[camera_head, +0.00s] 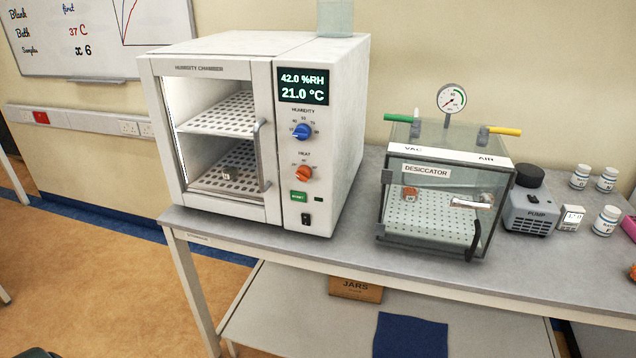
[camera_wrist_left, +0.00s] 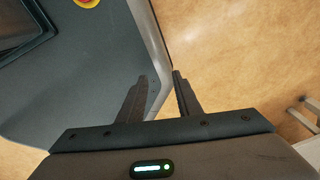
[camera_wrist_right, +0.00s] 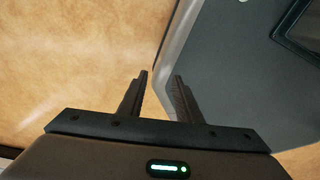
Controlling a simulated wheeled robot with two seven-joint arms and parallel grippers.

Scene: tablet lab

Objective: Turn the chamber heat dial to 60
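The humidity chamber (camera_head: 349,120) stands on the bench at the left in the head view, its glazed door closed. Its heat dial (camera_head: 304,173) is an orange knob low on the front panel, under a small HEAT label; the scale marks are too small to read surely. The display (camera_head: 303,86) above reads 42.0 %RH and 21.0 °C. My left gripper (camera_wrist_left: 159,76) is open and empty over the floor and my own base in the left wrist view. My right gripper (camera_wrist_right: 161,76) is open and empty in the right wrist view. Neither gripper shows in the head view.
A blue humidity dial (camera_head: 301,131) sits above the heat dial, and a green button (camera_head: 299,197) and black switch (camera_head: 306,219) sit below. The door handle (camera_head: 262,157) sticks out left of the dials. A desiccator (camera_head: 440,170) and pump (camera_head: 529,212) stand to the right.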

